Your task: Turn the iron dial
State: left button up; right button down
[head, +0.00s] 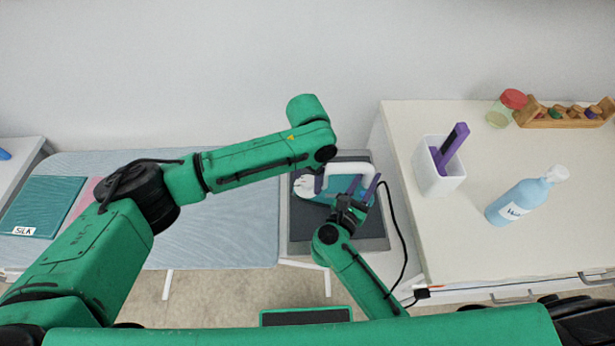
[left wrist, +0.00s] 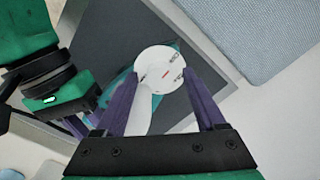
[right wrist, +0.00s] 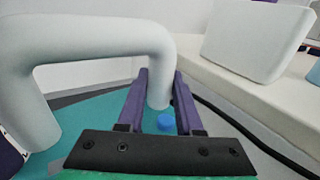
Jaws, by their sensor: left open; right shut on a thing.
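The iron has a teal body (head: 345,187) and a white arched handle (head: 348,168). It lies on a dark grey rest pad (head: 370,228). In the head view my left arm hides most of that gripper. My right gripper (right wrist: 158,88) is shut on one leg of the handle (right wrist: 90,42), above a blue button (right wrist: 166,122).
The pad is at the right end of the blue ironing board (head: 225,225), which holds a teal folder (head: 42,205). A black cord (head: 400,235) runs right of the iron. The counter (head: 465,230) bears a white holder (head: 432,182), a blue bottle (head: 520,200) and a jar (head: 503,112).

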pick_arm(q)
grip_shut()
jog(key=shift+m, duration=0.3)
jog(key=m, duration=0.6)
jog(key=shift+r, duration=0.1)
pick_arm(e)
jog(key=shift+f, duration=0.1)
pick_arm(q)
jog(key=m, duration=0.7)
jog(key=shift+d, duration=0.1)
dwell(0.4)
grip_release()
